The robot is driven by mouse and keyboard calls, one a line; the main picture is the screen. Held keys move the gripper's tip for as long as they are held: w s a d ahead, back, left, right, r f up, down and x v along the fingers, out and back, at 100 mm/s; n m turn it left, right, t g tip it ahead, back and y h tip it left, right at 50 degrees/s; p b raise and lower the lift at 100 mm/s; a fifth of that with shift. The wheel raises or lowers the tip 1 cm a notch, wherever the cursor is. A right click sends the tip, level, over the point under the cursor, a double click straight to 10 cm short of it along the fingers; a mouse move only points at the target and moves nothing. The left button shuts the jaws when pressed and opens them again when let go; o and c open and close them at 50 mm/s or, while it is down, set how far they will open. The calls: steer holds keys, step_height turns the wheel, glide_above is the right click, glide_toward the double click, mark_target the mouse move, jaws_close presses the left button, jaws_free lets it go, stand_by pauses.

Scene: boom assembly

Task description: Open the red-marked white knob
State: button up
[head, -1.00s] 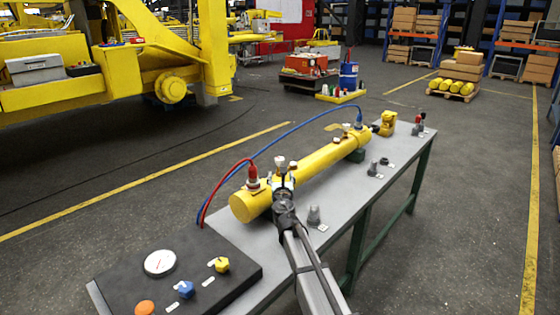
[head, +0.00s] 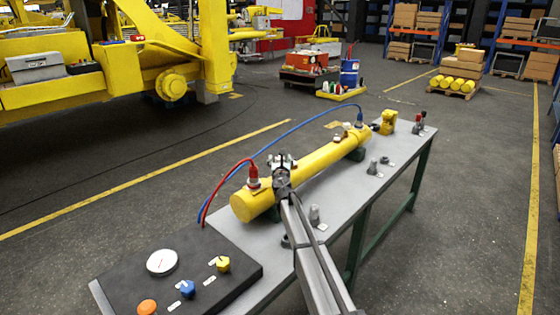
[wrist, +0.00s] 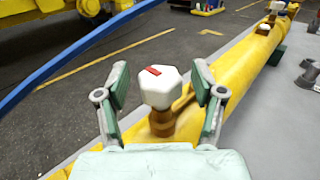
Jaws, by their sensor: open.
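The white knob (wrist: 160,88) with a red mark on its top stands on a brass-coloured stem on the yellow cylinder (wrist: 235,75). In the wrist view it is between the two fingers of my gripper (wrist: 160,92), which are open with a gap on both sides of it. In the head view my gripper (head: 282,165) is over the near part of the yellow cylinder (head: 325,160) and hides most of the knob.
The cylinder lies on a grey workbench (head: 340,210). A red hose (head: 222,178) and a blue hose (head: 290,128) arch beside it. A black control panel (head: 205,265) is at the near end. A grey fitting (head: 314,215) stands right of the arm.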

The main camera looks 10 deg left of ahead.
steer(key=c, duration=1.2)
steer(key=shift+o, duration=0.2)
